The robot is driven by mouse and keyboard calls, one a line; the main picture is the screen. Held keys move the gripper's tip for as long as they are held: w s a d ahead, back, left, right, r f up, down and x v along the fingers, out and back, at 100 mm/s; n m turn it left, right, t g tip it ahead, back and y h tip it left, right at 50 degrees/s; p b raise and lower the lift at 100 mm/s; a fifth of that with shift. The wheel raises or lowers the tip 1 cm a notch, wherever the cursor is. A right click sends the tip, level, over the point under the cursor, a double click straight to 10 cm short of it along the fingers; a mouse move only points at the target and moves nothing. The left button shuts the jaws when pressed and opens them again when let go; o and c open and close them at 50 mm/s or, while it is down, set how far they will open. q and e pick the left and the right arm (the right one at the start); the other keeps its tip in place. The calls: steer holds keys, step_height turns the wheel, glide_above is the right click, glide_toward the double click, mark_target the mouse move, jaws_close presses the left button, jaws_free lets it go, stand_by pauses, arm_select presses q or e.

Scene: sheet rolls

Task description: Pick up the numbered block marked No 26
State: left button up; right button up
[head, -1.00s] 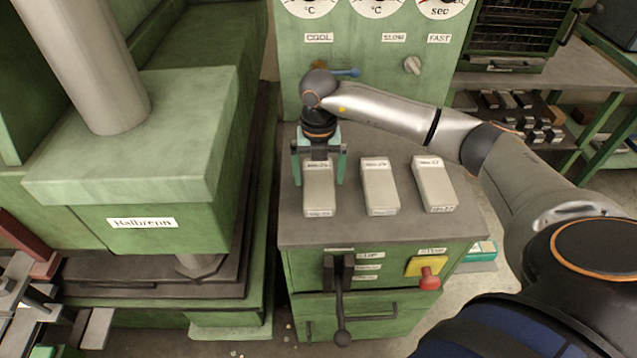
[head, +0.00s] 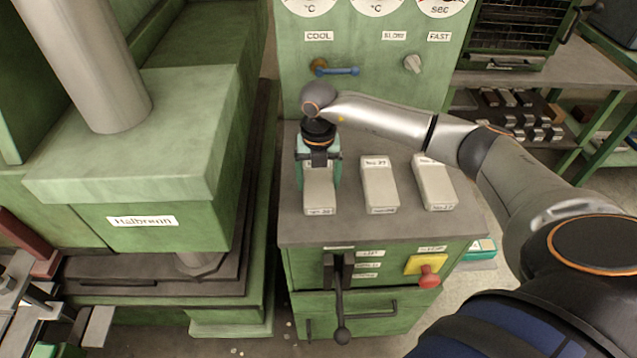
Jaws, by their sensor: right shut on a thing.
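Three grey blocks with white labels lie in a row on top of the green cabinet (head: 450,232). My right gripper (head: 319,170) is above the left block (head: 319,199), pointing down, with its fingers closed on the block's far part. The label on that block's front end is too small to read surely, and its top label is hidden by my gripper. The middle block (head: 379,187) and the right block (head: 435,185) stand apart from it, untouched. Their labels are hard to read. My left gripper is not in view.
A green press (head: 140,170) stands close on the left. A control panel (head: 375,60) with a blue-handled knob and dials rises behind the blocks. A lever (head: 341,300) and a red button (head: 429,277) are on the cabinet's front. More small blocks lie on the shelf at right.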

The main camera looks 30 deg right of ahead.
jaws_close()
steer(key=shift+r, duration=0.2)
